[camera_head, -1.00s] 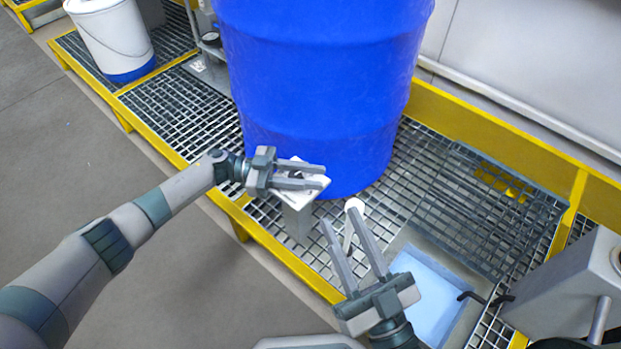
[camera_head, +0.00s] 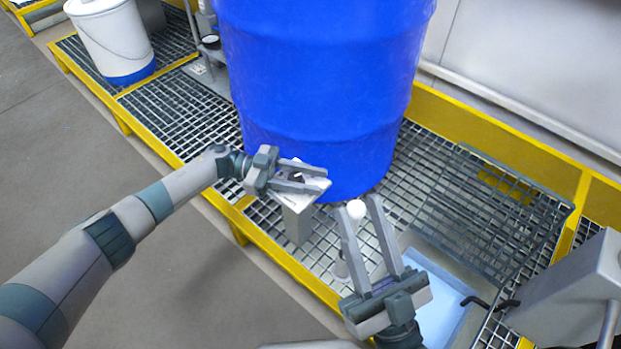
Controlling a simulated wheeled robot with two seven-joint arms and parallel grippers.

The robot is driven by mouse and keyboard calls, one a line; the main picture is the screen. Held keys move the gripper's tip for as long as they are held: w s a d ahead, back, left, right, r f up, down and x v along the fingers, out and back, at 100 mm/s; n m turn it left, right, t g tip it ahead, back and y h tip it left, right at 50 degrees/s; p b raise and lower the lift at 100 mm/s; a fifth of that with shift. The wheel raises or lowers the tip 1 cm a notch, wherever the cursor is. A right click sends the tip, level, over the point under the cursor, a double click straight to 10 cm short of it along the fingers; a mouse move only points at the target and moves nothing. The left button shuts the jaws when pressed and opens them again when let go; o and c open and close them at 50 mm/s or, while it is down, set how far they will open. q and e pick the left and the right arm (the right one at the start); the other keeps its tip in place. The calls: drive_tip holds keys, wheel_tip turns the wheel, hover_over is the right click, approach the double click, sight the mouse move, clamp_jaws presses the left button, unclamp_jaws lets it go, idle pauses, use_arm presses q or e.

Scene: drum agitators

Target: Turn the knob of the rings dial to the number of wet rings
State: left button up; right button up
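A grey post with a slanted, light-topped dial (camera_head: 297,203) stands on the grating in front of the blue drum (camera_head: 315,80). A small dark knob (camera_head: 297,178) shows on its face, partly covered. My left gripper (camera_head: 322,179) is over the dial, its fingers apart, one on each side of the knob. Contact cannot be told, and the dial's marks are not readable. My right gripper (camera_head: 359,207) is open and points away from me. A white ball-topped stick (camera_head: 356,209) shows between its fingertips, apparently not gripped. Any wet rings are hidden.
A white bucket (camera_head: 108,40) stands at the upper left of the yellow-edged grating (camera_head: 165,110). A pale blue tray (camera_head: 440,305) and a grey box (camera_head: 570,290) are at the lower right. The grey floor at left is clear.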

use_arm(q)
drive_tip(key=shift+o, duration=0.8)
